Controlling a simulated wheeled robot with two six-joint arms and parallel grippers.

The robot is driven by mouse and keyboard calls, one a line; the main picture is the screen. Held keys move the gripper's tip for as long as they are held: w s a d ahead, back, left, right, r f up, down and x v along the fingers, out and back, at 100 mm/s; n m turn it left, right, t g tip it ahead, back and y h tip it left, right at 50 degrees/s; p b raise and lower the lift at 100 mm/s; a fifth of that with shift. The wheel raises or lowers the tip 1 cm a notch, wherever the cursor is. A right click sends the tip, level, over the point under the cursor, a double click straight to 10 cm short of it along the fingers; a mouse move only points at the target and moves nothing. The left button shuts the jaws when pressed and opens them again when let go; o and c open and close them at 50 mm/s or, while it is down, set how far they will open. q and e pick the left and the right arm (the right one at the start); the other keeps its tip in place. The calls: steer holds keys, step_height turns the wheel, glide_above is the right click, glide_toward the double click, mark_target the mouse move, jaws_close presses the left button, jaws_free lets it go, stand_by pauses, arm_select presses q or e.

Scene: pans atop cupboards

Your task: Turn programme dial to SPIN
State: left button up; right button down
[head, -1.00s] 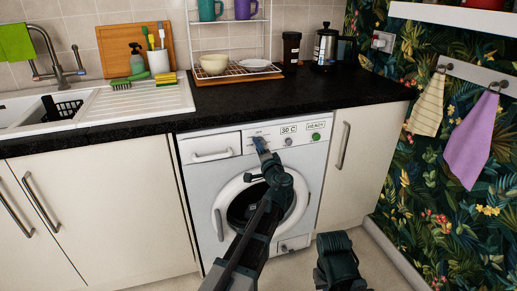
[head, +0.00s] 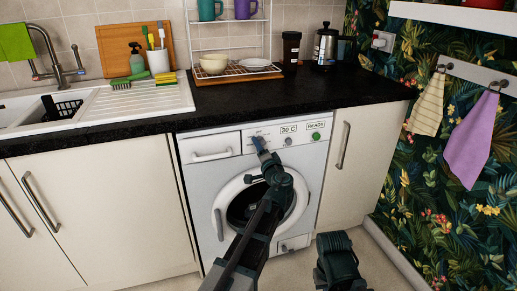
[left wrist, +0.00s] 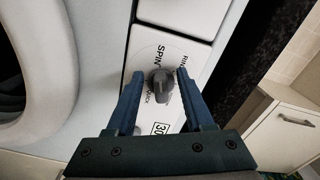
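The washing machine (head: 205,172) stands under the black worktop, its control panel along the top. The programme dial (left wrist: 160,84) is a grey knob on the white panel in the left wrist view, with SPIN and part of another label printed beside it. Which label it points to I cannot tell. My left gripper (left wrist: 158,82) is open, its blue fingers on either side of the knob with visible gaps. In the head view the left gripper (head: 262,145) is at the panel and hides the dial. My right gripper is out of view; only part of my right arm shows at the bottom.
The panel also has a 30 C display (head: 289,128), a second knob (head: 288,141), a READY display (head: 316,125) and a green button (head: 316,136). The detergent drawer (head: 211,148) is left of the dial. The round door (head: 224,200) lies below, behind my left arm.

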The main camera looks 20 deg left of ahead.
arm_select(q)
steer(key=v, duration=1.3)
steer(key=shift+s+d, duration=0.25)
steer(key=shift+s, duration=0.05)
steer(key=s+f+n+g+h, duration=0.2)
steer(key=s+f+n+g, duration=0.2)
steer(key=s+f+g, duration=0.7)
steer(key=s+d+f+g+h, duration=0.4)
steer(key=s+d+f+h, duration=0.3)
steer(key=s+d+f, duration=0.5)
step_height(320, 180, up, 34)
steer(key=s+a+p, duration=0.1)
steer(key=p, duration=3.1)
steer(key=shift+a+m+p, duration=0.35)
steer(key=shift+m, duration=0.05)
steer(key=shift+s+f, duration=0.1)
